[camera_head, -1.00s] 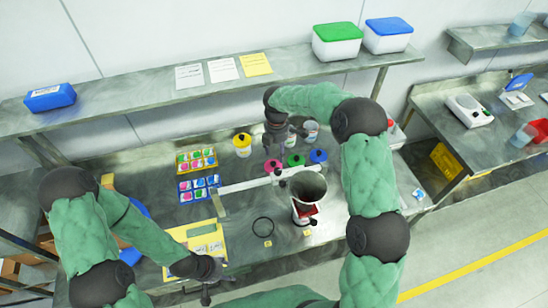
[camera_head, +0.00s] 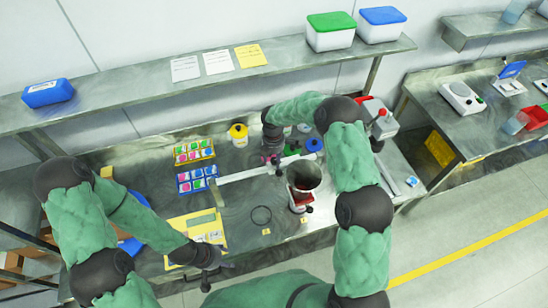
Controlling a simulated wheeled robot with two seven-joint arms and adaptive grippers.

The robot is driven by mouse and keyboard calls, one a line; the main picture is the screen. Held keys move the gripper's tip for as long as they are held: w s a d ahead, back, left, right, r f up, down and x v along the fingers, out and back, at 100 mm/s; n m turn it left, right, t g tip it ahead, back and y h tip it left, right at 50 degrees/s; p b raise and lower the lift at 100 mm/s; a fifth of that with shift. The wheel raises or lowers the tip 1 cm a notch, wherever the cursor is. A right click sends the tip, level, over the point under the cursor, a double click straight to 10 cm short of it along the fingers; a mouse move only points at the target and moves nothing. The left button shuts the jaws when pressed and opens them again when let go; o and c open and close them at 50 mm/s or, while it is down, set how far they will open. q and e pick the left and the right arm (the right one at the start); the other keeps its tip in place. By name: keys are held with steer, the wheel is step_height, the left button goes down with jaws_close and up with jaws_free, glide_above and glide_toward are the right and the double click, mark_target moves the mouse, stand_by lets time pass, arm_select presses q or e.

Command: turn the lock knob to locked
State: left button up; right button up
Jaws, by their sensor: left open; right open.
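A dark funnel-shaped drum (camera_head: 304,175) stands on the bench with a red part (camera_head: 300,208) on its front. A small dark knob-like part (camera_head: 279,171) shows at its left, by the end of a pale bar (camera_head: 235,175). I cannot tell whether this is the lock knob or how it is set. My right gripper (camera_head: 271,160) is open, pointing down just behind and left of the drum. Its fingers are small and partly dark against the bench. My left gripper (camera_head: 215,278) is open near the bench's front edge, beside the yellow panel (camera_head: 188,228).
A green-lidded jar (camera_head: 292,149) and a blue-lidded jar (camera_head: 314,145) stand behind the drum, close to my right gripper. A yellow jar (camera_head: 238,135) and two trays of coloured pieces (camera_head: 197,180) are further left. A shelf (camera_head: 140,91) spans the back.

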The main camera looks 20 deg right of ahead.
jaws_close()
